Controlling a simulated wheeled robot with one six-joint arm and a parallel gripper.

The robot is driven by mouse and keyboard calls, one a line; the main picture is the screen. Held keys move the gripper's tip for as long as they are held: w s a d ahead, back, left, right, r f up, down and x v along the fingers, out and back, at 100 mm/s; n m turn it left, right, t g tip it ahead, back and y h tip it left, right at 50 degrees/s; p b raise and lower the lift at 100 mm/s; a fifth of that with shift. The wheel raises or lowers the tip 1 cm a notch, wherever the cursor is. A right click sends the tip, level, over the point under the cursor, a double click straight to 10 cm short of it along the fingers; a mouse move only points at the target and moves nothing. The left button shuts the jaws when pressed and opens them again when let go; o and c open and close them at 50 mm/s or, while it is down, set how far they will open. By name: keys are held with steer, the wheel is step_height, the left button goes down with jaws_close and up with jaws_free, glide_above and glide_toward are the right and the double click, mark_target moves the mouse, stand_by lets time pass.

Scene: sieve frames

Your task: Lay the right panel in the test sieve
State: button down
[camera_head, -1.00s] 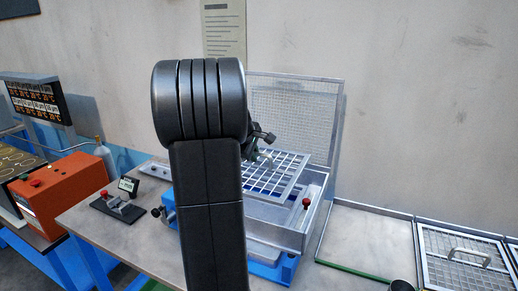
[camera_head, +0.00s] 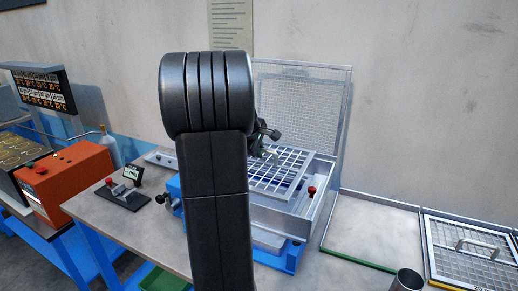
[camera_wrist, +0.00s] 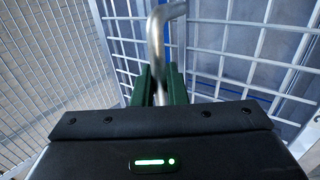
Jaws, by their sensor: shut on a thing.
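My gripper (camera_head: 268,152) is shut on the bent metal handle (camera_wrist: 157,40) of a coarse grid panel (camera_head: 297,160). In the wrist view the green fingers (camera_wrist: 160,88) close around the handle's lower end, with the panel's bars (camera_wrist: 222,65) around and below. The panel lies nearly flat over the opening of the test sieve, a grey metal box (camera_head: 318,198) on a blue base. It is close to the rim. I cannot tell whether it touches. My arm hides the panel's left part.
A fine mesh panel (camera_head: 305,100) stands upright behind the sieve. Another mesh panel (camera_head: 475,255) with a handle lies at the right, beside an empty framed bay (camera_head: 370,232). A red knob (camera_head: 312,190) sticks up at the sieve's right side.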

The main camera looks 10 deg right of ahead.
step_height(320, 180, down, 9)
steer(key=b, duration=0.6)
stand_by(0.4)
steer(key=c, duration=1.4)
jaws_free()
steer(key=shift+o, duration=0.2)
steer(key=shift+f, duration=0.1)
steer(key=v, duration=1.3)
steer(key=shift+s+r+b, duration=0.2)
steer(key=shift+r+b, duration=0.1)
steer(key=shift+r, duration=0.05)
steer(key=shift+a, duration=0.1)
